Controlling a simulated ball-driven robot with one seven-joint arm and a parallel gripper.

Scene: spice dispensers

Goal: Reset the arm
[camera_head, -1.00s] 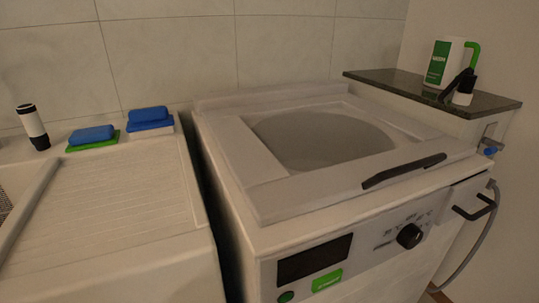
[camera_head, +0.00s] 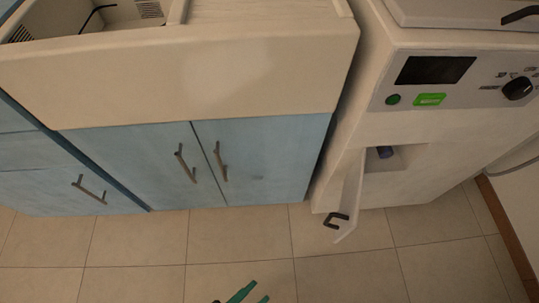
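The green fingers of my gripper (camera_head: 253,295) show at the bottom edge of the head view, low over the tiled floor. The two fingertips stand apart with a gap between them, and nothing shows between them. The rest of my arm is almost wholly below the frame.
Blue cabinet doors (camera_head: 262,158) with metal handles stand under a pale sink (camera_head: 180,75). At right is a white washing machine (camera_head: 450,135); its small lower door (camera_head: 348,195) hangs open, with a dark blue object (camera_head: 385,152) inside. The tiled floor (camera_head: 345,275) in front is clear.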

